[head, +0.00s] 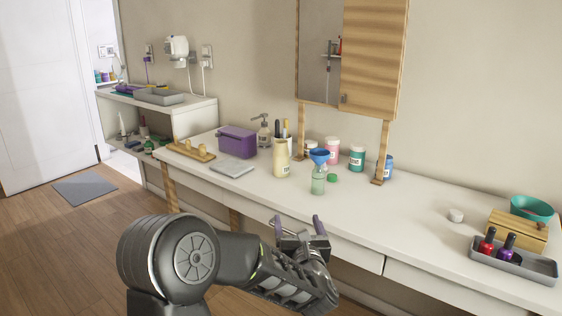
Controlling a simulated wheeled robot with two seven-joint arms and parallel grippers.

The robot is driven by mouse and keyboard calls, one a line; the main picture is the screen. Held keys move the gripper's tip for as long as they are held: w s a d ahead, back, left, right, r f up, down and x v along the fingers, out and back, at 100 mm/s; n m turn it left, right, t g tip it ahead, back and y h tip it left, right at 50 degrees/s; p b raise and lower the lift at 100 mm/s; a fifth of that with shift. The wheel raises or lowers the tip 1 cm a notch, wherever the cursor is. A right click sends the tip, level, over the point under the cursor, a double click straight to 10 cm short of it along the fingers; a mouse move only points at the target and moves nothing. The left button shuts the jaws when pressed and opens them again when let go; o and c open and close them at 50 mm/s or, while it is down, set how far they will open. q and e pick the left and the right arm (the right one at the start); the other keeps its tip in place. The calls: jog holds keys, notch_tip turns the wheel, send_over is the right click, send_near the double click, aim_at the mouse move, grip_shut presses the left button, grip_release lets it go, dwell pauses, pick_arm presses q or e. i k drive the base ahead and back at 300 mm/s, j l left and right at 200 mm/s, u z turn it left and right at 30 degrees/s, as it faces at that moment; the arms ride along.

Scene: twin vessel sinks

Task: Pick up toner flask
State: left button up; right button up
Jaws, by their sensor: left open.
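A pale green see-through flask (318,184) stands upright on the white counter (400,215) near its front edge; I take it to be the toner flask, though I cannot read a name on it. My left gripper (298,225) is open and empty, in front of the counter's edge. It appears lower than the flask and apart from it. My right gripper is not in view.
Behind are a pink-red jar (332,150), a teal jar (357,158) and a mirror cabinet post (382,152). A purple box (237,141) is farther left. The counter right of the post is mostly clear, up to a grey tray (515,266).

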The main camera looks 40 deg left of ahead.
aim_at(280, 152)
jog(key=i+j, duration=0.35)
jog(key=j, duration=0.2)
jog(key=i+j, duration=0.35)
jog(key=j, duration=0.15)
